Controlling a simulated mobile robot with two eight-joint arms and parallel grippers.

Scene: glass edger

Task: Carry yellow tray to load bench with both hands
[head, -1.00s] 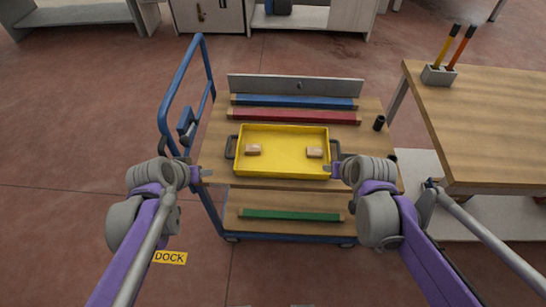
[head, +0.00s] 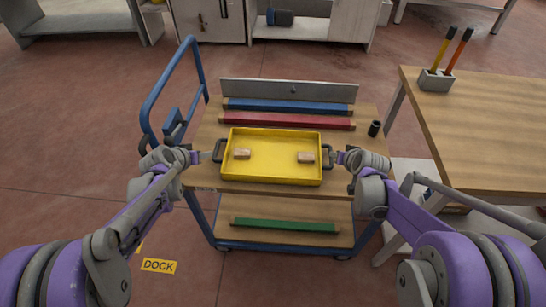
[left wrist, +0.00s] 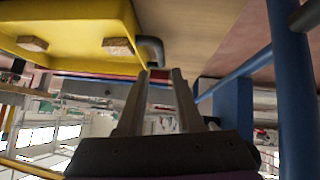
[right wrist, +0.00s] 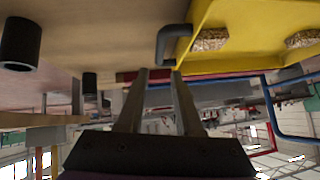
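The yellow tray (head: 272,173) lies on the top of a blue-framed cart and holds two small tan blocks (head: 242,153) (head: 306,157). It has a dark handle at its left end (head: 218,151) and one at its right end (head: 326,150). My left gripper (head: 204,156) is beside the left handle; in the left wrist view its fingers (left wrist: 163,72) are apart and empty, just short of the handle (left wrist: 152,50). My right gripper (head: 336,157) is beside the right handle; in the right wrist view its fingers (right wrist: 160,73) are apart, close to the handle (right wrist: 174,42). A wooden bench (head: 490,125) stands at the right.
Blue (head: 290,106) and red (head: 285,121) bars lie behind the tray, with a black cup (head: 374,128) at the right. A green bar (head: 285,225) lies on the lower shelf. A pen holder (head: 437,79) stands on the bench, whose top is otherwise clear in view.

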